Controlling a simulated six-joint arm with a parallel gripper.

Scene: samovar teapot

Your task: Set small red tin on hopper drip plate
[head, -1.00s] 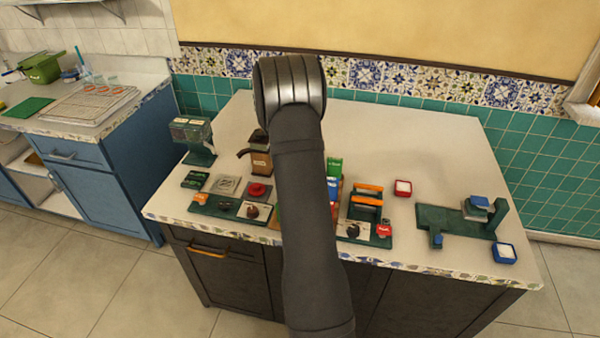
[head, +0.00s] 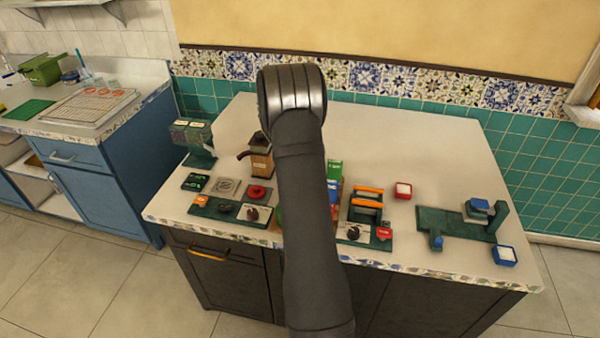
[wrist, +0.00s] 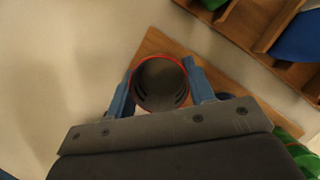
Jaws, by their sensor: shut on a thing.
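My gripper (wrist: 160,88), with blue fingers, is shut on a round, open-topped tin with a red rim (wrist: 137,70) in the wrist view. I look down into its grey inside, which appears empty. The tin is over or near the edge of a wooden board; I cannot tell its height. In the head view my arm hides the gripper and the tin. A dark green stand with a boxy top (head: 193,133), seemingly the hopper, is at the table's left, with a low foot plate (head: 200,161) under it. The plate looks bare.
A brown pot with a spout (head: 260,160) stands between the green stand and my arm. Control panels with knobs (head: 232,208) line the front left. The wrist view shows the wooden board (wrist: 215,65) and a wooden rack (wrist: 235,25). The table's back is clear.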

